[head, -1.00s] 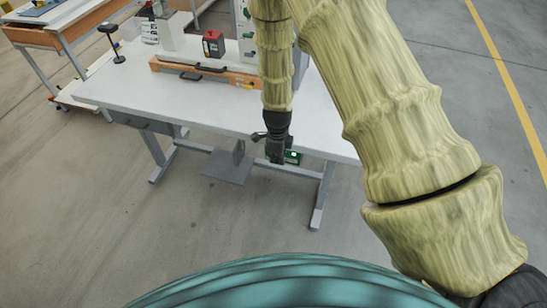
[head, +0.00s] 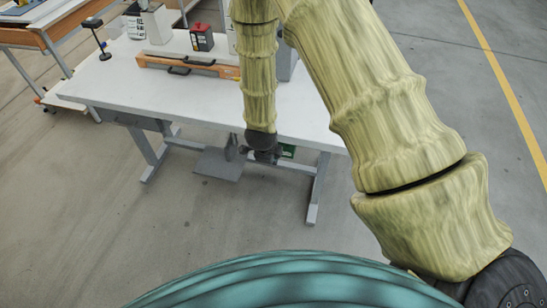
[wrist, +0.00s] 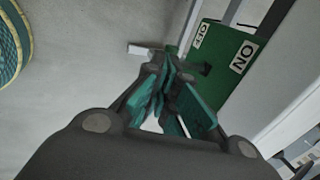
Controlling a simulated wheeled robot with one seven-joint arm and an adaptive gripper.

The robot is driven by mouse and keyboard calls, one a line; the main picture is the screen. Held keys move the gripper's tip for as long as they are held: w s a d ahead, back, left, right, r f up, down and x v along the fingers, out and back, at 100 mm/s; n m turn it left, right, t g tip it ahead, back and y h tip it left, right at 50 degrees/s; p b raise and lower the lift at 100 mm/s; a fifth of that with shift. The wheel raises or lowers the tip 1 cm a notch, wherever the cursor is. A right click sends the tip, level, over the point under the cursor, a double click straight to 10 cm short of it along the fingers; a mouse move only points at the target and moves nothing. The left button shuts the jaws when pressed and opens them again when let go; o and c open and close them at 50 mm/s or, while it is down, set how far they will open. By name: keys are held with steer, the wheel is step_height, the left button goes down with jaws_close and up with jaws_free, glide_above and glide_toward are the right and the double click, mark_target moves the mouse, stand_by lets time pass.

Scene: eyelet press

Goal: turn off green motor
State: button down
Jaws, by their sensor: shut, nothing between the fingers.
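The green motor box (wrist: 222,75) is under the table in the wrist view, with a white ON label (wrist: 243,57) and a second, smaller label (wrist: 201,35), too small to read surely. A dark part shows on its face beside my fingers. My gripper (wrist: 172,70) is shut and empty, its fingertips close to the left edge of the box; I cannot tell whether they touch it. In the head view my gripper (head: 263,155) hides most of the box, and only a small green piece (head: 288,150) shows. No lit lamp is visible now.
The white table (head: 190,95) stands above the box, with metal legs (head: 318,190) beside it. A grey pedal plate (head: 218,165) hangs low to the left. An orange bar (head: 190,66) and a red-black box (head: 202,38) are on the tabletop. Floor in front is clear.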

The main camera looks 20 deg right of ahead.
steer(key=shift+s+f, duration=0.1)
steer(key=shift+f, duration=0.55)
steer(key=shift+a, duration=0.1)
steer(key=s+a+f+p+v, duration=0.1)
steer(key=s+a+v, duration=0.1)
steer(key=v, duration=1.1)
steer(key=shift+s+r, duration=0.25)
stand_by(0.6)
steer(key=s+d+f+n+g+y, duration=0.1)
steer(key=s+f+n, duration=0.9)
steer(key=s+n, duration=0.2)
steer(key=s+d+f+n+g+y, duration=0.1)
steer(key=s+d+f+n+g, duration=0.1)
steer(key=s+f+n, duration=0.8)
steer(key=s+n, duration=0.3)
steer(key=s, duration=0.2)
steer(key=shift+s+f+y, duration=0.15)
steer(key=shift+f+y, duration=0.05)
steer(key=shift+y, duration=0.1)
